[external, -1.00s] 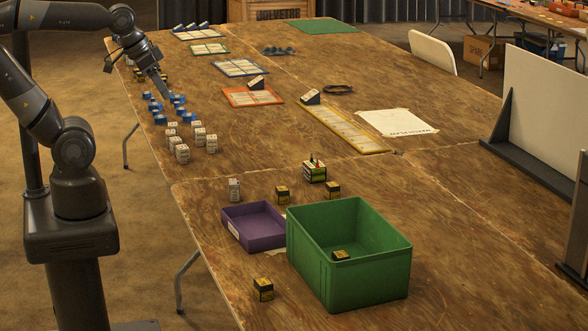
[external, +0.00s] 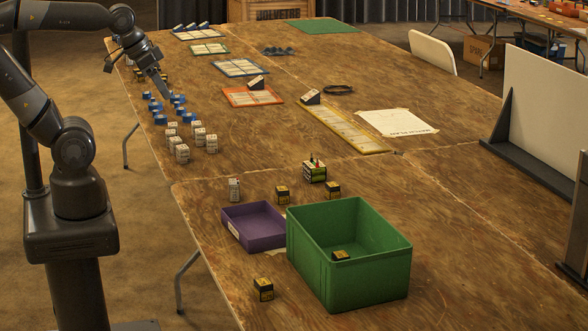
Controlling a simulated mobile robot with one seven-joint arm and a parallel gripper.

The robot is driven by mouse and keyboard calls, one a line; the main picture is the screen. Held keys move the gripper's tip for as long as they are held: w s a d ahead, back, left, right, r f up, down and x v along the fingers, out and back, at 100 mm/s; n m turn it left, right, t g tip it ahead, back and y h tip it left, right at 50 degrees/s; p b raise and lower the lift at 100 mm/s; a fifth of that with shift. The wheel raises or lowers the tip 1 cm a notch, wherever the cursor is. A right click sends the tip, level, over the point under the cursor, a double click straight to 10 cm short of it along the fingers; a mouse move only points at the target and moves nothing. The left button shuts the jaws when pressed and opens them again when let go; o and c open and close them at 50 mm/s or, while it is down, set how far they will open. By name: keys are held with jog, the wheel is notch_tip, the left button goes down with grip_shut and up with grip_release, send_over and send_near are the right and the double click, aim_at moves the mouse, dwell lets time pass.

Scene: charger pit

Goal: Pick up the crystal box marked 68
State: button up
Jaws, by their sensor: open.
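Crystal boxes stand in groups along the left side of the wooden table. Several small blue boxes (external: 160,119) sit near the table's left edge. Several white boxes (external: 182,153) stand just in front of them. The markings are too small to read, so I cannot tell which box is marked 68. My gripper (external: 165,91) is at the upper left, pointing down close above the far end of the blue boxes. It is open, and nothing shows between its fingers. Some dark and yellow boxes behind it are partly hidden by my arm.
A green bin (external: 348,290) holds a black and yellow box; a purple tray (external: 254,242) stands beside it. Several black and yellow boxes (external: 263,290) stand around them. Flat coloured trays (external: 252,97) lie along the middle. The right of the table is mostly clear.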

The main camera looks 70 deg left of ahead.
jog(key=shift+o, duration=0.4)
jog(key=m+g, duration=0.1)
jog(key=g, duration=0.5)
send_over(283, 188)
notch_tip(283, 188, down, 29)
jog(key=shift+s+a, duration=0.1)
notch_tip(283, 188, down, 6)
jog(key=shift+r, duration=0.15)
jog(key=c, duration=1.1)
